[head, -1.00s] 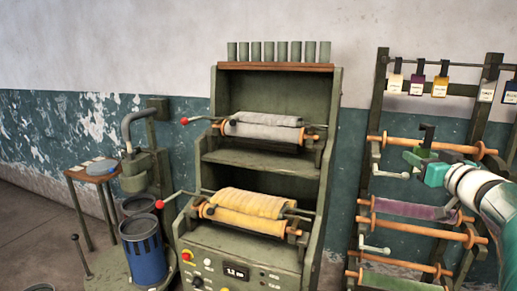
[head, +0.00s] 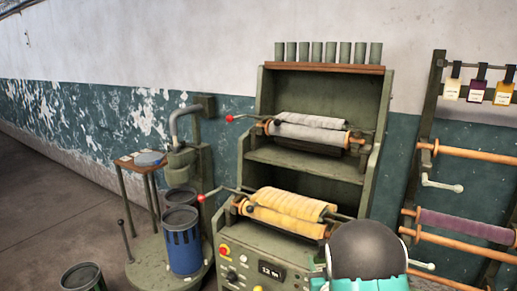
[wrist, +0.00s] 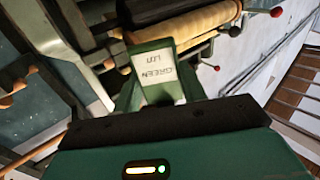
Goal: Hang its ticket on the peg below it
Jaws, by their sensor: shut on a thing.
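In the wrist view my gripper (wrist: 158,92) is shut on a ticket (wrist: 155,68), a white label in a dark green surround with upside-down lettering that seems to begin "GREEN". In the head view my arm covers the bottom right and my fingertips and the ticket are hidden. The rack stands at the right edge. A pale peg (head: 440,184) with a round tip juts out below its bare top roller (head: 475,156). A second pale peg (head: 422,265) is lower, below the purple roll (head: 465,225). No green roll is in sight.
A green machine (head: 250,160) with grey and yellow cloth rolls (head: 285,212) stands in the middle, with red-knobbed levers at its left. A white ticket (head: 452,88), a purple one and an orange one hang on the rack's upper rail. A blue bin (head: 183,245) is at left.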

